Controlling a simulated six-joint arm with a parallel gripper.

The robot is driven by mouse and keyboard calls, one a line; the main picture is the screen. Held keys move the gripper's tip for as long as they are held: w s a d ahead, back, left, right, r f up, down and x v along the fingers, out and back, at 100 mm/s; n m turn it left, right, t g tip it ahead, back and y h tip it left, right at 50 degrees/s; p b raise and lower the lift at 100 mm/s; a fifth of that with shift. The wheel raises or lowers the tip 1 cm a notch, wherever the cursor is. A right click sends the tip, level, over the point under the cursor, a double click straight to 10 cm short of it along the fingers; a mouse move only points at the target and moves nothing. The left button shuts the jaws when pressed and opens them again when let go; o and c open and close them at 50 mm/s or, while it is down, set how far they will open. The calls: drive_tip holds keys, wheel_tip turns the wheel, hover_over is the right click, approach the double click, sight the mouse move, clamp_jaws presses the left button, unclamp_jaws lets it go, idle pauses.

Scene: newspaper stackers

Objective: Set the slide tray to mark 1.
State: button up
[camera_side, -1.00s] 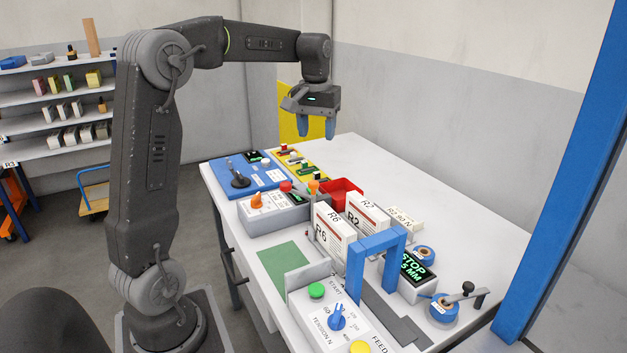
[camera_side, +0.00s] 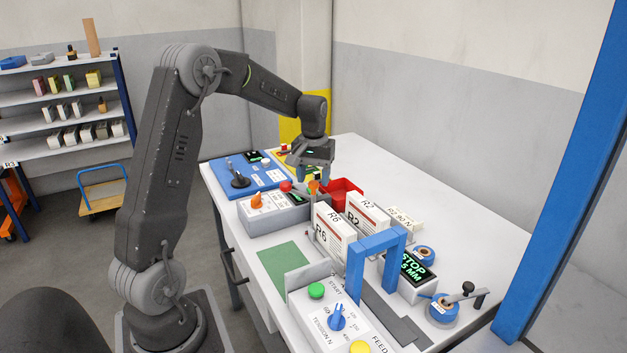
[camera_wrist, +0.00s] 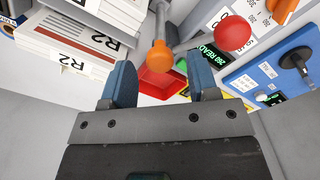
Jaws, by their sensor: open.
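My gripper (camera_side: 310,174) is open and empty, its blue fingers pointing down above the back middle of the table. In the wrist view its fingertips (camera_wrist: 162,75) stand apart, with an orange knob (camera_wrist: 160,56) on a grey rod showing between and just beyond them. I cannot tell whether they touch it. A red tray (camera_side: 345,190) lies on the table just right of the gripper; it shows partly behind the knob in the wrist view (camera_wrist: 152,84). I cannot tell for sure which part is the slide tray, and no mark 1 is legible.
A red ball knob (camera_wrist: 230,33) and a grey box with a green display (camera_wrist: 207,54) are close by. A blue panel with a black lever (camera_side: 239,181) stands to the left. White R6 (camera_side: 331,233) and R2 (camera_side: 367,212) stacks and a blue arch (camera_side: 378,243) stand in front.

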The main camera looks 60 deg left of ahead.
drive_tip(key=shift+f, duration=0.6)
clamp_jaws()
